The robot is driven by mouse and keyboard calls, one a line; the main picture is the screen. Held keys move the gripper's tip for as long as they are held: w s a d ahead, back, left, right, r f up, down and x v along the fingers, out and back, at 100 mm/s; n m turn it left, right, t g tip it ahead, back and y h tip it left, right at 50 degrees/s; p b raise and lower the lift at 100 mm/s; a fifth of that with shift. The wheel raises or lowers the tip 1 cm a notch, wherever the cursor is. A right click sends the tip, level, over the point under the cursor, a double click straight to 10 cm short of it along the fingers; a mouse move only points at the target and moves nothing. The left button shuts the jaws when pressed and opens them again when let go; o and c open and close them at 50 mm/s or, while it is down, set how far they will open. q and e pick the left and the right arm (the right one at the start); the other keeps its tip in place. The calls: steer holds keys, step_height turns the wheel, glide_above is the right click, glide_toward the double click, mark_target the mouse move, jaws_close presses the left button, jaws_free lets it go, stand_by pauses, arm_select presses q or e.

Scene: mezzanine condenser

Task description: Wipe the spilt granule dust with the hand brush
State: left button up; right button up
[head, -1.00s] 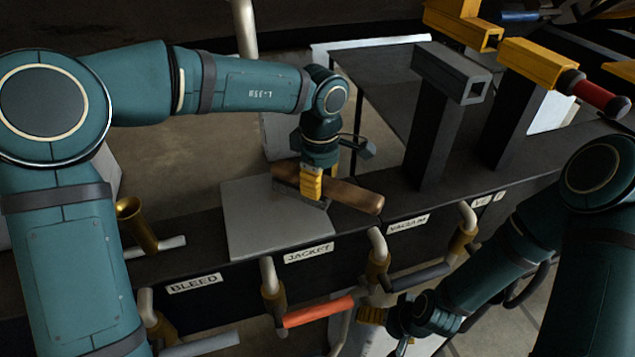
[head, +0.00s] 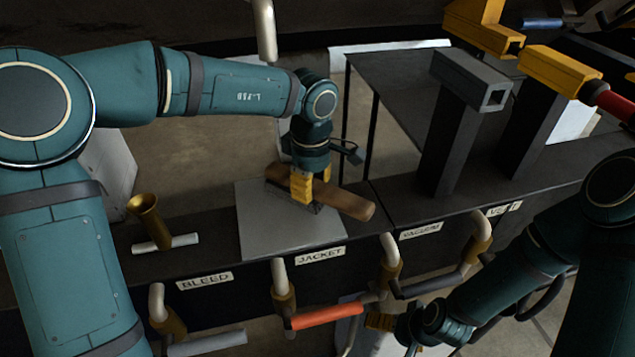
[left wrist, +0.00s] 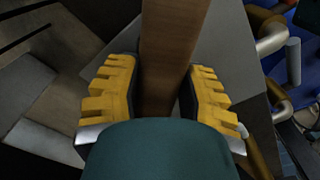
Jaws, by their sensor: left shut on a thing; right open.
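The hand brush (head: 345,203) has a brown wooden body and lies across the pale grey plate (head: 262,236) behind the JACKET label, its right end past the plate's edge. My left gripper (head: 308,190) comes down on the brush and is shut on its middle. In the left wrist view the brush (left wrist: 168,50) runs between the two yellow fingers (left wrist: 165,95). Bristles are mostly hidden; I cannot tell whether they touch the plate. I cannot clearly make out the granule dust. My right gripper (head: 382,321) is open and empty, low near the red handle.
A brass funnel-like piece (head: 146,212) stands left of the plate. Pipes with handles, one red (head: 327,316), line the front below the labels. A grey square-ended post (head: 470,78) and yellow fittings (head: 560,70) rise at the right. The ledge between plate and post is clear.

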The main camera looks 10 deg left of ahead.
arm_select(q)
steer(key=shift+s+a+f, duration=0.1)
steer(key=shift+s+a, duration=0.3)
steer(key=shift+a, duration=0.35)
steer(key=shift+s+a+f, duration=0.1)
steer(key=shift+s+a, duration=0.3)
steer(key=shift+a, duration=0.3)
steer(key=shift+s+a+r, duration=0.1)
steer(key=shift+s+a, duration=0.4)
steer(key=shift+a, duration=0.55)
steer(key=shift+s+a+r, duration=0.1)
steer(key=shift+s+a, duration=0.4)
steer(key=shift+a, duration=0.6)
steer(key=shift+s+a+r, duration=0.1)
steer(key=shift+s+a, duration=0.4)
steer(key=shift+a, duration=0.55)
step_height(320, 180, up, 6)
step_height(320, 180, up, 3)
